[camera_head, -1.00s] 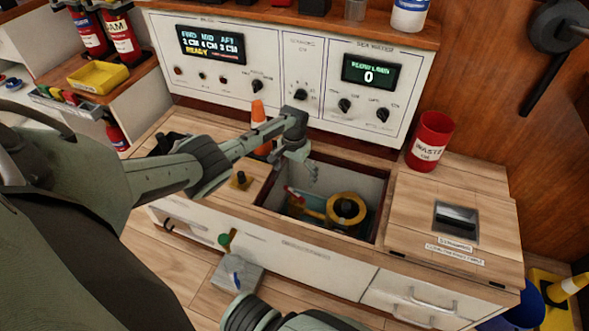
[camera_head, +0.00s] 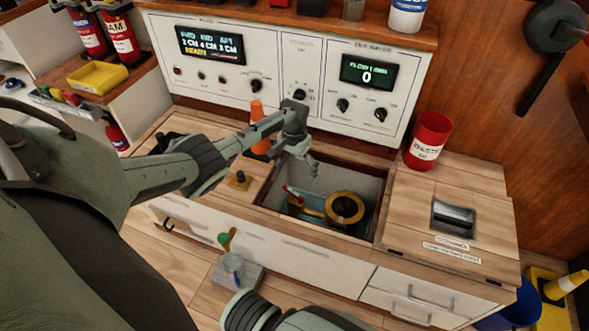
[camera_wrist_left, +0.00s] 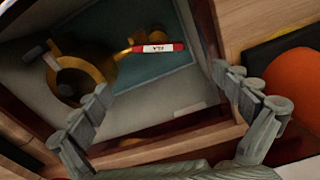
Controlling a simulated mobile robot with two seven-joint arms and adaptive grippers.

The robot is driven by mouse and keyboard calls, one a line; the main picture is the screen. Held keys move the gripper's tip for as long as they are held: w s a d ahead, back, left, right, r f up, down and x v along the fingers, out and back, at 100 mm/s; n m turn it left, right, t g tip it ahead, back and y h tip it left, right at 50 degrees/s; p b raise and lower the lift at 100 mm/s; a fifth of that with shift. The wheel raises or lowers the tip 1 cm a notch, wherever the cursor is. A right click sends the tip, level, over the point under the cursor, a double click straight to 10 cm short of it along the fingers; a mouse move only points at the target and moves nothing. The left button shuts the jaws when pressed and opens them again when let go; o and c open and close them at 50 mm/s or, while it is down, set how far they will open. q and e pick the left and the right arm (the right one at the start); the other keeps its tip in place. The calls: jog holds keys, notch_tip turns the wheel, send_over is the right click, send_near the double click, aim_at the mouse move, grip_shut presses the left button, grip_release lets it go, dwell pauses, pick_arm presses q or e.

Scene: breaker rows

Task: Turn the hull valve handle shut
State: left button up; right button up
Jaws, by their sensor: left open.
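The hull valve handle (camera_head: 292,193) has a red, labelled grip and a yellow arm, and lies inside the open well (camera_head: 270,192) in the wooden counter. The handle's red grip also shows in the left wrist view (camera_wrist_left: 158,47), running roughly sideways there. The yellow round valve body (camera_head: 345,207) sits to its right in the head view. My left gripper (camera_head: 312,167) is at the well's back edge, behind the handle in the head view. In the left wrist view its fingers (camera_wrist_left: 165,103) are apart with nothing between them. My right gripper is out of view.
An orange cone (camera_head: 257,125) stands close to my left wrist. The control panel (camera_head: 300,70) rises behind the well; its right display (camera_head: 368,71) reads 0. A red waste bin (camera_head: 428,142) stands to the right. The well's walls surround the valve.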

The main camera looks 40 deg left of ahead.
pick_arm(q)
notch_tip(320, 180, up, 12)
dwell(0.6)
jog(key=shift+s+d, duration=0.1)
